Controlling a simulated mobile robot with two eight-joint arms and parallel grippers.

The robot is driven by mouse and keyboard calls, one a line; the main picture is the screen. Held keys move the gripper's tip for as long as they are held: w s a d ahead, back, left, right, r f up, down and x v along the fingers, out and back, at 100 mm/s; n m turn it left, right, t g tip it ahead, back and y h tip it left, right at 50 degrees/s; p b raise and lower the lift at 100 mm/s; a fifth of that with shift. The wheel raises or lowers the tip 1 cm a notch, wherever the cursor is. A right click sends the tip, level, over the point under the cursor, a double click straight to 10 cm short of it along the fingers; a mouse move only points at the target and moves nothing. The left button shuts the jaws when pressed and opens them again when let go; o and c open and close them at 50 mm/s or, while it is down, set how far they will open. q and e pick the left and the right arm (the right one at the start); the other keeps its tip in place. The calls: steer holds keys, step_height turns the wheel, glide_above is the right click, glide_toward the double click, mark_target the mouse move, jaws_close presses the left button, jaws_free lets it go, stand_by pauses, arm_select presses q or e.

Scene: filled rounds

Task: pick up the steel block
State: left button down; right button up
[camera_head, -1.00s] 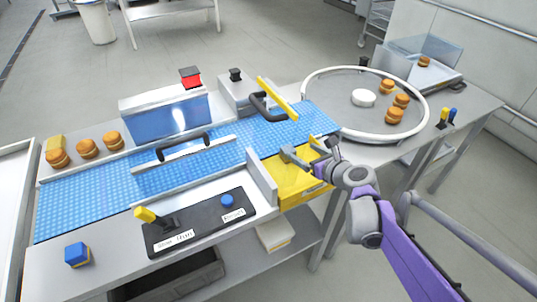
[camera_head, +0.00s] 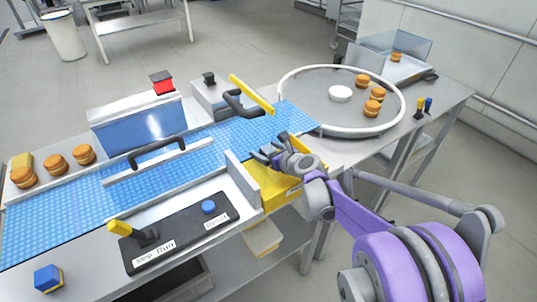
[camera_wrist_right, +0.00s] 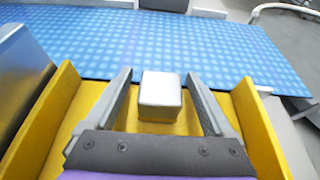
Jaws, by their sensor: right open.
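The steel block (camera_wrist_right: 160,90) is a small pale grey cube in the right wrist view, in the yellow tray (camera_wrist_right: 262,135) beside the blue belt. My right gripper (camera_wrist_right: 158,82) is open, with one finger on each side of the block and gaps showing on both sides. I cannot tell how deep the fingers reach beside it. In the head view my right gripper (camera_head: 264,150) is over the yellow tray (camera_head: 268,199), and it hides the block there. My left gripper is not in view.
The blue belt (camera_head: 220,138) runs behind the tray. A black control panel (camera_head: 180,232) is at the tray's left. A round table (camera_head: 310,95) holding buns and a white puck stands at the back right.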

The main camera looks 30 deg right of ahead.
steer(key=shift+w+f, duration=0.25)
steer(key=shift+w, duration=0.35)
jaws_close()
